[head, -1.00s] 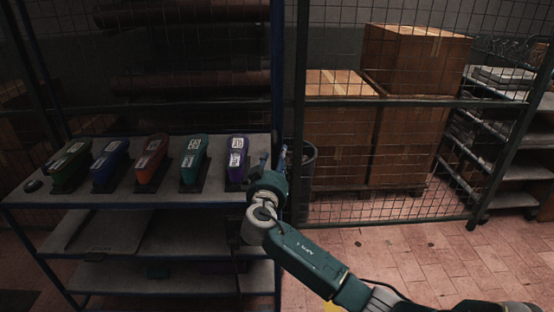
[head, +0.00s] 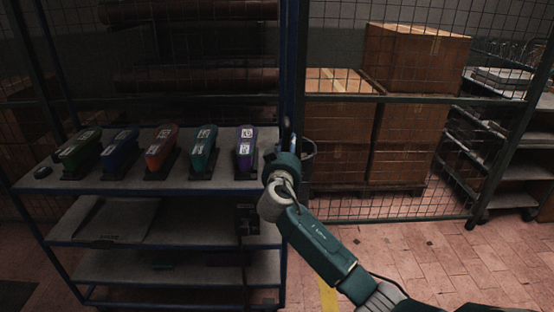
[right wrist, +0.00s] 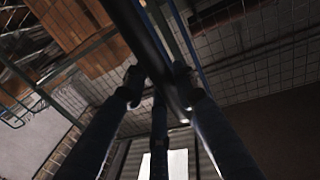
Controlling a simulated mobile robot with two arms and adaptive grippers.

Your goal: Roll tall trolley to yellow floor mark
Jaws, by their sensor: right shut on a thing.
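The tall trolley (head: 252,185) stands at the left in the head view, with blue posts and grey shelves. Its top visible shelf carries several coloured shoe-like forms. My right gripper (head: 287,140) is at its right front post, partly hidden by my own wrist. In the right wrist view the fingers of my right gripper (right wrist: 160,82) are closed around a dark post (right wrist: 140,35). The yellow floor mark (head: 328,297) shows as a strip at the bottom, right of the trolley and partly covered by my right arm. My left gripper is out of view.
A wire mesh fence (head: 420,98) stands behind, with stacked cardboard boxes (head: 415,60) beyond it. A shelf rack (head: 510,160) stands at the right. The tiled floor (head: 430,255) at front right is clear.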

